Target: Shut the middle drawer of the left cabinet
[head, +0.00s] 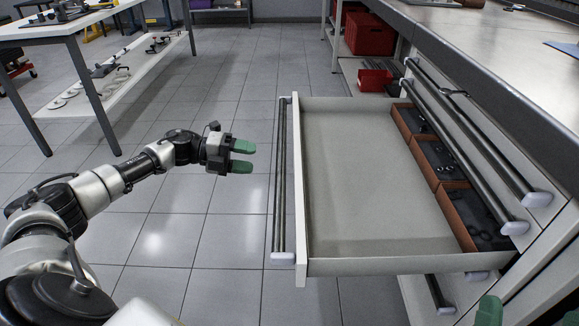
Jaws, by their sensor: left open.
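A drawer (350,170) of the cabinet (550,240) on the right stands pulled far out to the left, over the floor. Its long bar handle (280,180) runs along the outside of its front panel. Closed drawer fronts with bar handles show above it, and another handle (438,293) shows below. My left gripper (243,157) is open and empty, a little left of the drawer's handle and apart from it, with its green fingers pointing at the handle. Only green fingertips of my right gripper (528,314) show at the bottom right edge; the rest is out of frame.
Brown bins (434,157) with dark parts sit at the inner end of the drawer; the rest of it is empty. A worktop (470,35) overhangs the cabinet. Red crates (369,33) stand behind. A white table (60,28) is at the far left. The floor between is clear.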

